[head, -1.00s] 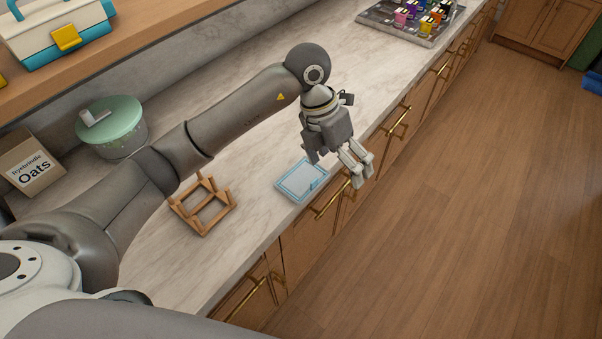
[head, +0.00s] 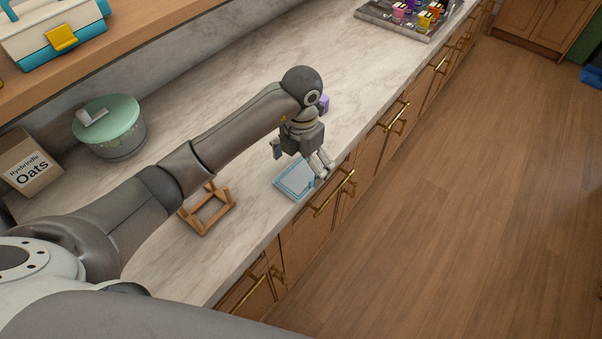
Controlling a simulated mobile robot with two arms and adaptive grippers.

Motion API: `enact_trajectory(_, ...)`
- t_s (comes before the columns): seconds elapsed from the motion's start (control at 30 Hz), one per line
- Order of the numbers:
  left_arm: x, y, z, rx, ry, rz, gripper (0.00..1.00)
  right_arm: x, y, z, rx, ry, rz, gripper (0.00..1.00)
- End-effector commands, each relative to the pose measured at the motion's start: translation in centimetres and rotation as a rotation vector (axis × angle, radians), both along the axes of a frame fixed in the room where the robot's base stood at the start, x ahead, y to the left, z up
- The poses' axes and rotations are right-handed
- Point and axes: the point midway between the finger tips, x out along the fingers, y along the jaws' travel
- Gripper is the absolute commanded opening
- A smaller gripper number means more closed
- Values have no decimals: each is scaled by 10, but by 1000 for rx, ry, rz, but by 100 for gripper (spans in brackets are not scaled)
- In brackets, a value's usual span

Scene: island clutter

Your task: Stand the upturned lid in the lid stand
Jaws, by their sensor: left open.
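The upturned lid (head: 291,180), a light blue rectangle with a raised rim, lies flat on the counter near its front edge. The wooden lid stand (head: 208,211) stands on the counter to the left of the lid and appears empty. My left gripper (head: 320,172) is open and points down at the lid's right side. Its fingers overlap the lid's right edge in the picture; I cannot tell whether they touch it. My right gripper is not in view.
A green-lidded canister (head: 110,128) and an oats box (head: 29,163) stand at the back left. A purple object (head: 324,103) shows behind my left wrist. A tray (head: 402,29) of colourful items sits farther along. Drawer handles (head: 335,192) jut out below the counter edge.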

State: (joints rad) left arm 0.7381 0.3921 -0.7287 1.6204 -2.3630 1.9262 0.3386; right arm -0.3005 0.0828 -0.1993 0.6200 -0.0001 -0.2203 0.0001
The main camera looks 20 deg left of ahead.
Motion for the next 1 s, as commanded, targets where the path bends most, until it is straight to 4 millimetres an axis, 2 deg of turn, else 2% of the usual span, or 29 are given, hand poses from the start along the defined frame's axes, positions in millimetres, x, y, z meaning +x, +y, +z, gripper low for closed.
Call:
enact_trajectory(0.03,-2,1,-3,-1,6,2,100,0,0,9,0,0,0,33)
enact_trajectory(0.2,-1,1,-25,-1,3,1,100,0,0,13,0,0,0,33)
enact_trajectory(0.47,-1,1,-29,0,-1,0,100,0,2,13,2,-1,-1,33)
enact_trajectory(0.83,-1,1,-29,0,-1,0,55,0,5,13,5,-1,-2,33)
enact_trajectory(1.0,0,1,-29,0,-1,0,55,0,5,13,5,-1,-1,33)
